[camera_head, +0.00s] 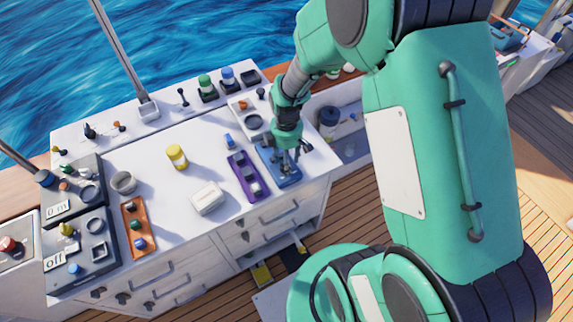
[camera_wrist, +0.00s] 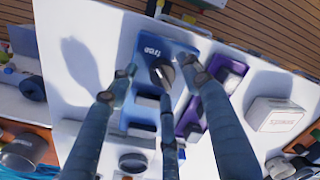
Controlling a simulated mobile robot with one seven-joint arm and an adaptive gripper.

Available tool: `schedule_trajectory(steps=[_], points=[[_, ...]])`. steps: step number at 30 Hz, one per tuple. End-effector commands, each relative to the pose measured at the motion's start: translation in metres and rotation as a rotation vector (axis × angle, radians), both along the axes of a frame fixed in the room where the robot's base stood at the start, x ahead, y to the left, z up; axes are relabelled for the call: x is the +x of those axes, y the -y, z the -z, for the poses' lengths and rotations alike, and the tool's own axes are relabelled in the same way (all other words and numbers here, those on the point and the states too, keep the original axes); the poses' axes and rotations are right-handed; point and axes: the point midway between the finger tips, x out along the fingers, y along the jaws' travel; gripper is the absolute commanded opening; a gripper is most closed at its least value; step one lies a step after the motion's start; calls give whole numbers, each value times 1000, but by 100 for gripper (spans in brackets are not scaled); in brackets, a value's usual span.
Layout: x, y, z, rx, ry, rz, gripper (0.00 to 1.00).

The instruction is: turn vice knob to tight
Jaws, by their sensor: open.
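The blue vice (camera_head: 290,179) sits near the right end of the white counter, below my gripper (camera_head: 287,150). In the wrist view the blue vice (camera_wrist: 180,48) shows the word "free" near its top edge. Its dark round knob (camera_wrist: 161,72) has a lighter raised bar that looks slanted. My gripper (camera_wrist: 160,78) is open, with fingers to the left and right of the knob and a third finger below it in the picture. I cannot tell whether any finger touches the knob. In the head view my gripper hides most of the knob.
A purple holder (camera_head: 243,177) stands close to the left of the vice. A white box (camera_head: 207,198) and a yellow cylinder (camera_head: 177,156) lie farther left. A white tray (camera_head: 236,104) with dark rings is behind. The counter's front edge is close to the vice.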

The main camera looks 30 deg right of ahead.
Motion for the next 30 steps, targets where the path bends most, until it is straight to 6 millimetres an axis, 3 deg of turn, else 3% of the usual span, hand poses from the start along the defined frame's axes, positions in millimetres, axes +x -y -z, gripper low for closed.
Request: schedule_trajectory(steps=[6,16,17,23,30], points=[[-1,0,15,0,0,0,49],[-1,0,16,0,0,0,49],[-1,0,16,0,0,0,47],[-1,0,16,0,0,0,7],[-2,0,17,0,-2,6,6]])
